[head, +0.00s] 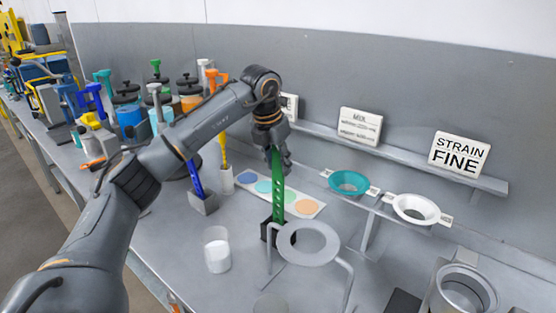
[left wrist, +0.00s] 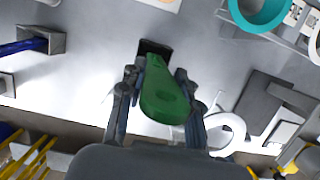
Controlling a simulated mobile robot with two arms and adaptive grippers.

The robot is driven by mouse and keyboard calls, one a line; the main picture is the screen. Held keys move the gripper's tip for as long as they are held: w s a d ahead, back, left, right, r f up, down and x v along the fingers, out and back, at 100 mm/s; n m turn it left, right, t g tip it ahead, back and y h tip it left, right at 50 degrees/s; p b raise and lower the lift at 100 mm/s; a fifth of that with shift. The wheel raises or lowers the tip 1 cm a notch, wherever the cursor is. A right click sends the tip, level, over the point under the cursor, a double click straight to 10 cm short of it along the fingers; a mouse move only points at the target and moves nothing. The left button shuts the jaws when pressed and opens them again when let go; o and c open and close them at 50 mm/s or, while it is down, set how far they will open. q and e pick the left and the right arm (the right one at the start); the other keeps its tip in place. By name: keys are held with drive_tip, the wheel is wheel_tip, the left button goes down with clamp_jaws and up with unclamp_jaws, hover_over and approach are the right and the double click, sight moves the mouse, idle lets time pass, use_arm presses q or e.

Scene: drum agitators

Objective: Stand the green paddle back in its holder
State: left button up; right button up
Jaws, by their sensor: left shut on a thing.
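The green paddle (head: 278,195) stands upright in the head view, a long strip with holes. My left gripper (head: 277,160) is shut on its upper part, pointing down. The black holder (head: 265,233) is a small dark block on the bench at the paddle's lower end. The paddle's tip meets the holder there; I cannot tell how deep it sits inside. In the left wrist view the paddle (left wrist: 163,95) is between the fingers (left wrist: 158,88), with the dark holder (left wrist: 154,46) just beyond it. My right gripper is not in view.
A grey ring stand (head: 308,240) is close to the right of the holder. A white cup (head: 217,250) stands in front. A blue paddle in a grey holder (head: 204,203) is to the left. A card with coloured discs (head: 248,182) lies behind. Teal (head: 349,183) and white strainers (head: 416,209) are right.

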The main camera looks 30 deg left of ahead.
sight(277, 173)
use_arm(q)
drive_tip(key=shift+f+b, duration=0.3)
drive_tip(key=shift+f, duration=0.9)
drive_tip(key=shift+f+b, duration=0.55)
drive_tip(key=shift+f, duration=0.6)
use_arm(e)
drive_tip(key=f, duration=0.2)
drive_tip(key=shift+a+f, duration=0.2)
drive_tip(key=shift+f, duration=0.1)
use_arm(q)
drive_tip(key=o, duration=1.2)
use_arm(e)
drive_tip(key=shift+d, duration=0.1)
use_arm(q)
drive_tip(key=shift+o, duration=0.2)
drive_tip(key=shift+r, duration=0.1)
